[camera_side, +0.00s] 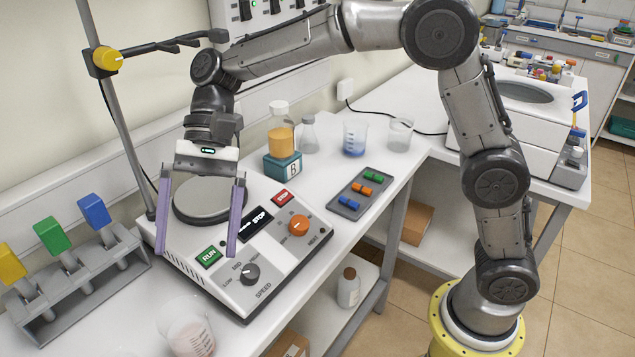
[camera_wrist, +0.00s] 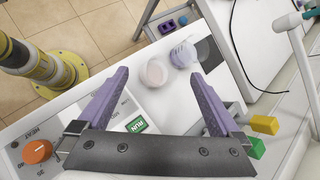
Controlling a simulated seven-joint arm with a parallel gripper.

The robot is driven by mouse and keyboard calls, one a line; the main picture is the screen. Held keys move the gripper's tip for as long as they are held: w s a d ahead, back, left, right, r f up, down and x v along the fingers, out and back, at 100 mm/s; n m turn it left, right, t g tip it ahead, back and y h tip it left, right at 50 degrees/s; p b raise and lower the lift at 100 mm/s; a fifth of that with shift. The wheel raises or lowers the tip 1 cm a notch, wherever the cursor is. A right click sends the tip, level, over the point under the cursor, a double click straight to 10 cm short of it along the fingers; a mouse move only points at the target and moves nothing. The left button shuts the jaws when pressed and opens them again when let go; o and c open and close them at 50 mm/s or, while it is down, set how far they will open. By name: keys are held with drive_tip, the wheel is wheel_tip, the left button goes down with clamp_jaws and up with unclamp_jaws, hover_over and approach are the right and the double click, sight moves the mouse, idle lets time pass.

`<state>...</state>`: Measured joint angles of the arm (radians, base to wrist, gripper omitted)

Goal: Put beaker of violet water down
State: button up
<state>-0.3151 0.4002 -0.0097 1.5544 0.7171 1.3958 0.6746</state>
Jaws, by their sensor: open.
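My gripper (camera_side: 197,248) hangs over the front left of the stirrer console, its two purple fingers wide apart with nothing between them. It also shows in the wrist view (camera_wrist: 160,78). A beaker with pale violet liquid (camera_wrist: 183,54) stands on the bench in the wrist view, beyond the fingertips. A beaker with pale pink liquid (camera_wrist: 155,73) stands just left of it. The pink one also shows at the bottom edge of the side view (camera_side: 188,332). The violet one is not clearly visible in the side view. Both beakers are apart from my fingers.
The console has a round plate (camera_side: 208,203) and knobs. A rack with coloured handles (camera_side: 75,270) stands left. A stand with a clamp (camera_side: 125,130) rises behind. A bottle of orange liquid (camera_side: 280,135), a blue-liquid beaker (camera_side: 354,140) and a tray (camera_side: 361,192) lie further back.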

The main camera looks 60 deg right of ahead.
drive_tip(key=s+d+n+t+h, duration=0.3)
drive_tip(key=s+d, duration=0.6)
drive_tip(key=d, duration=0.4)
drive_tip(key=s+d+f+n+t+h, duration=0.1)
drive_tip(key=s+d+n+t+h, duration=0.2)
drive_tip(key=s+d+t, duration=0.3)
drive_tip(key=s+d+h, duration=0.1)
drive_tip(key=s+d, duration=0.3)
drive_tip(key=d, duration=0.4)
drive_tip(key=shift+s+f, duration=0.15)
drive_tip(key=shift+s, duration=0.15)
